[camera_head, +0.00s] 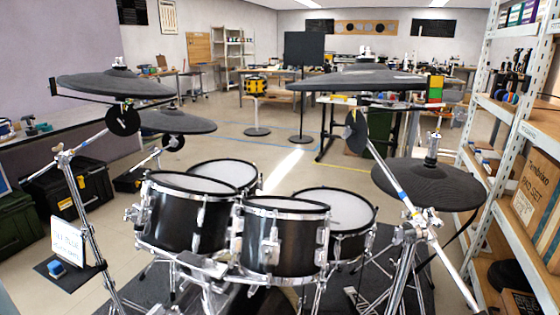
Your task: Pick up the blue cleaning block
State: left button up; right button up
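A small blue block (57,268) sits at the lower left on a dark flat pad (42,271). It is in front of a white sign card (68,240) with handwriting that I cannot fully read. A chrome cymbal stand leg passes just right of the card. Neither my left nor my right gripper shows in the head view.
An electronic drum kit with dark drums (285,240) and mesh heads fills the middle. Cymbal pads (115,86) (427,184) on chrome stands flank it. Shelving (500,170) with boxes stands at the right, dark cases (70,187) at the left. Floor behind the kit is partly clear.

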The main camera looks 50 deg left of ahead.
aim_at(57, 271)
jog(key=u, duration=3.2)
jog(key=z, duration=1.6)
jog(key=u, duration=1.6)
jog(key=i+j+z, duration=0.1)
jog(key=z, duration=0.3)
jog(key=i+j+z, duration=0.1)
jog(key=z, duration=0.3)
jog(key=i+j+z, duration=0.2)
jog(key=z, duration=0.2)
